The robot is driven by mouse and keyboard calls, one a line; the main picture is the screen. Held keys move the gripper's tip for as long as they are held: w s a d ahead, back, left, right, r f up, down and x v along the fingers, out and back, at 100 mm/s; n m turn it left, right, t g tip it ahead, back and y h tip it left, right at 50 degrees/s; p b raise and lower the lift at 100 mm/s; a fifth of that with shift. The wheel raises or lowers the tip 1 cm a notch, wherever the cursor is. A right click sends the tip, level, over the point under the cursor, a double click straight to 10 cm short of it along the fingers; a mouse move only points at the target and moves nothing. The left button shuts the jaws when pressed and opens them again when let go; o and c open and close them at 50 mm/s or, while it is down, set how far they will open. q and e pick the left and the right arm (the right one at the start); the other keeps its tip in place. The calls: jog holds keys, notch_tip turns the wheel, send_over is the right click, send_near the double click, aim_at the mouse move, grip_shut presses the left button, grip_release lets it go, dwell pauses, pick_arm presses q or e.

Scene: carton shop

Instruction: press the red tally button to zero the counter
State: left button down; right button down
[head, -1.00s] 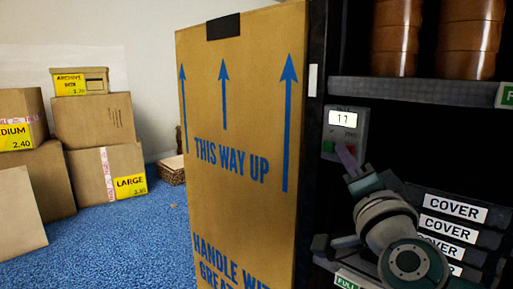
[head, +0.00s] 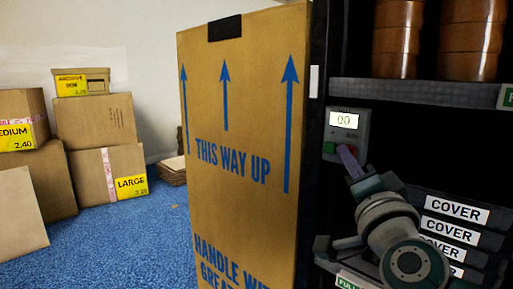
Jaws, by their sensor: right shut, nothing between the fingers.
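The tally counter (head: 346,121) is a small grey box on the shelf unit, right of the tall carton. Its lit display (head: 344,120) reads 00. A green button (head: 329,148) shows at its lower left. The red button is hidden behind my right gripper (head: 346,155), whose purple fingertips are at the lower right of the box. The gripper is shut with nothing held. Whether the tips touch the button cannot be seen. My left gripper is not in view.
A tall carton (head: 240,110) marked THIS WAY UP stands close left of the counter. A shelf (head: 420,92) with brown rolls (head: 397,40) is above my right arm. Black COVER boxes (head: 455,211) sit to the right. Cartons (head: 110,175) stand far left on blue carpet.

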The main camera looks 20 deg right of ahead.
jog(key=shift+s+a, duration=0.25)
jog(key=shift+a, duration=0.35)
jog(key=shift+s+a+p, duration=0.25)
jog(key=shift+s+a, duration=0.05)
jog(key=shift+a, duration=0.45)
jog(key=shift+s+a+p, duration=0.3)
jog(key=shift+s+a, duration=0.05)
jog(key=shift+a, duration=0.45)
jog(key=shift+s+a+p, duration=0.25)
jog(key=shift+s+a, duration=0.05)
jog(key=shift+a, duration=0.45)
